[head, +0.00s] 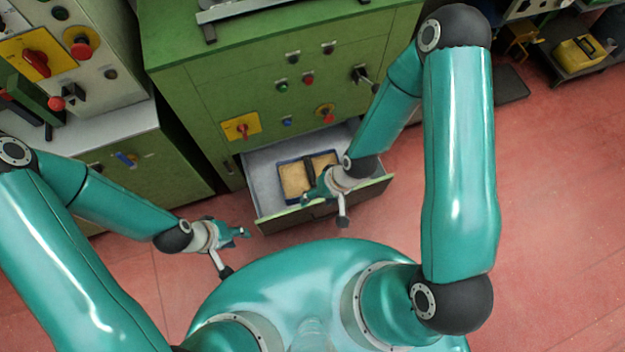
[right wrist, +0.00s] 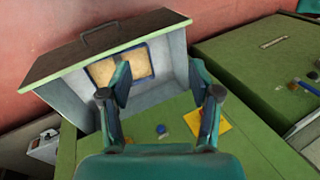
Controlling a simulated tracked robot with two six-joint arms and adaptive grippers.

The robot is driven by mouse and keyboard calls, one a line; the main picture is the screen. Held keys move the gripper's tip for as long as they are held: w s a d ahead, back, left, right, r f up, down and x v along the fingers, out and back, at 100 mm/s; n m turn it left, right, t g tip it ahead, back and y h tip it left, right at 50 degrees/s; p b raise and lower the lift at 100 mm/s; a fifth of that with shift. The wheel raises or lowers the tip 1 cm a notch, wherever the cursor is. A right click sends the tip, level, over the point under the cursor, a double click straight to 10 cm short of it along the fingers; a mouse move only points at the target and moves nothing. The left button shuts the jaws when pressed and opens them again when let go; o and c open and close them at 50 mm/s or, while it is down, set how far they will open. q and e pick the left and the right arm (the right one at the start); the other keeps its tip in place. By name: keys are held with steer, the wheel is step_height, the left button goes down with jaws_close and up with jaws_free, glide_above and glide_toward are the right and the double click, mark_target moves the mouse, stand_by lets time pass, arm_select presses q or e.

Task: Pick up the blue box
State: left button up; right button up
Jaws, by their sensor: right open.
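A blue box (head: 294,178) with tan contents on both sides of a dark middle bar lies in an open drawer (head: 266,190). In the right wrist view the box (right wrist: 137,62) shows in the drawer behind my left-hand finger, which hides part of it. My right gripper (head: 312,192) is above the drawer's front part, over the near edge of the box. It is open and empty in the right wrist view (right wrist: 160,84). My left gripper (head: 242,233) is outside the drawer, to its left, and its finger gap is too small to tell.
The drawer belongs to a green cabinet (head: 210,108) with knobs and buttons on its front. The drawer's front panel has a handle (right wrist: 112,34). Another cabinet (head: 150,165) stands at the left. Red floor (head: 560,200) is clear at the right.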

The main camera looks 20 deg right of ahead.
steer(key=w+f+n+h+b, duration=0.1)
steer(key=w+f+b, duration=1)
steer(key=f+b, duration=0.35)
steer(key=t+h+b, duration=0.1)
steer(key=h+b, duration=0.2)
steer(key=b, duration=0.6)
glide_toward(311, 170)
steer(key=f+b, duration=0.1)
steer(key=f, duration=0.3)
steer(key=w+f+b, duration=0.1)
steer(key=f, duration=0.3)
steer(key=shift+w+d+b, duration=0.25)
steer(key=shift+b, duration=0.1)
steer(key=shift+w+a+f+b, duration=0.15)
steer(key=shift+f+b, duration=0.2)
steer(key=shift+f, duration=0.5)
steer(key=shift+w+a+f+b, duration=0.1)
steer(key=shift+f+b, duration=0.25)
steer(key=shift+f, duration=0.5)
steer(key=shift+w+a+f+b, duration=0.15)
steer(key=shift+f+b, duration=0.2)
steer(key=shift+f, duration=0.5)
steer(key=shift+c, duration=0.3)
jaws_close()
